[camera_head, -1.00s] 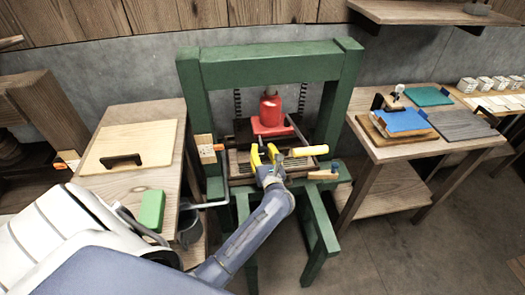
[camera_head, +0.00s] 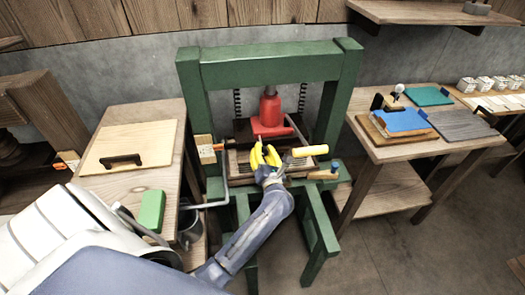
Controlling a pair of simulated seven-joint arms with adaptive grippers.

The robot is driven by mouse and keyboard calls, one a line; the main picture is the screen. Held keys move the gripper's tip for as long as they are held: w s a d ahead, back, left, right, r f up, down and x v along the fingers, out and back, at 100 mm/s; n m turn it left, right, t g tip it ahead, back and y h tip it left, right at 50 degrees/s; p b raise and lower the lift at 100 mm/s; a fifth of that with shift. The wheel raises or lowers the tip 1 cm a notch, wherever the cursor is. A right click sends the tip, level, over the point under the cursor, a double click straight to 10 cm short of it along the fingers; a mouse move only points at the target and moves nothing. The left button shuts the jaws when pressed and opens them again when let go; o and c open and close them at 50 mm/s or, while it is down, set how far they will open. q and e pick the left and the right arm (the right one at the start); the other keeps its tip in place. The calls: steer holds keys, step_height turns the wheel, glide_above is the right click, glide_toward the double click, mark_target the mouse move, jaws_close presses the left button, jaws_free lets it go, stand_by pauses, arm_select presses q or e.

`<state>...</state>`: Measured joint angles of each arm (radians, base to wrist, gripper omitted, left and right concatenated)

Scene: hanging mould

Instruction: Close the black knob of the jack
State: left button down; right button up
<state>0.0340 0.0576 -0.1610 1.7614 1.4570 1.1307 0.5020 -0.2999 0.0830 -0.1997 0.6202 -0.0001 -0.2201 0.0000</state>
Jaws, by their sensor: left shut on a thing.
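The red jack (camera_head: 270,113) stands upright in the middle of the green press frame (camera_head: 270,66). My left gripper (camera_head: 264,153), with yellow fingers, is just in front of the jack's base. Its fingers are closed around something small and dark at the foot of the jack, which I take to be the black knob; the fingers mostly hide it. A dark bar runs from the jack down to the right. A yellow handle (camera_head: 311,151) lies to the right of the gripper. My right gripper is not in view.
The frame's green posts stand on both sides of the jack. A wooden table with a board (camera_head: 130,147) and a green block (camera_head: 151,210) is at left. A table with a blue pad (camera_head: 402,121) is at right.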

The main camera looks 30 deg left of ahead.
arm_select(q)
steer(key=m, duration=0.7)
steer(key=shift+m, duration=0.3)
steer(key=m+t, duration=0.1)
steer(key=m, duration=0.5)
steer(key=shift+m, duration=0.3)
steer(key=c, duration=0.9)
jaws_free()
steer(key=r+v, duration=0.1)
steer(key=v, duration=1.1)
steer(key=shift+f, duration=0.3)
steer(key=shift+s, duration=0.1)
